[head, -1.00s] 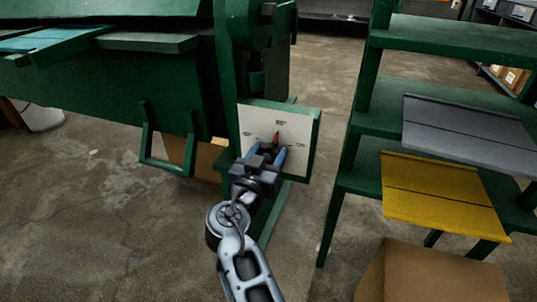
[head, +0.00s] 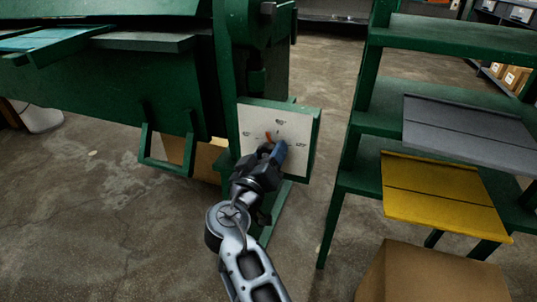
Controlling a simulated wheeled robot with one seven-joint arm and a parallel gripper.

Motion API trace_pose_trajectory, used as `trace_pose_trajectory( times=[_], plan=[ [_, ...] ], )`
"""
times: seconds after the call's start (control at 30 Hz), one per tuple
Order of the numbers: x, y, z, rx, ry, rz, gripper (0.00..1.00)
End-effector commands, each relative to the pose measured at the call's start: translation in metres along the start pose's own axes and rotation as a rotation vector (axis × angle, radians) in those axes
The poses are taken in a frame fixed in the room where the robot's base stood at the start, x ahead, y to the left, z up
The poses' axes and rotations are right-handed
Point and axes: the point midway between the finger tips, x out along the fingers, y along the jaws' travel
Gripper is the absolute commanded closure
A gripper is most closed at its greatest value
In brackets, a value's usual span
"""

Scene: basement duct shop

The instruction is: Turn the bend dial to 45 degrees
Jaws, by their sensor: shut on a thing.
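The bend dial's white face (head: 262,118) is on a green-framed panel on the machine. It has a small mark at left that looks like 45, one at top and one at right; the print is tiny. The dial's orange-red pointer (head: 268,136) shows just above my gripper, leaning up and left, between the top and left marks. My gripper (head: 274,150) is in front of the dial face, rolled to one side, and shut on the dial's pointer knob. One blue finger shows on the right; the other finger and most of the knob are hidden.
The green machine (head: 180,85) stands at left, with a green loop handle (head: 165,165) below it. A green shelf rack (head: 350,180) with a grey sheet (head: 468,130) and a yellow sheet (head: 445,190) is at right. A cardboard box (head: 435,275) stands at lower right.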

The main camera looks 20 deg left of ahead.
Motion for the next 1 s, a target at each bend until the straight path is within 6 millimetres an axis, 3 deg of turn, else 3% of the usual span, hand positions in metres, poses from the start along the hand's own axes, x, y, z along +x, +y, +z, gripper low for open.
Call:
trace_pose_trajectory(
  times=[0.6, 1.0],
  plan=[
    [-0.0001, 0.0023, -0.0020, -0.585, 0.000, -0.001, 0.76],
    [-0.0004, 0.0022, -0.0020, -0.887, 0.000, -0.001, 0.77]
  ],
)
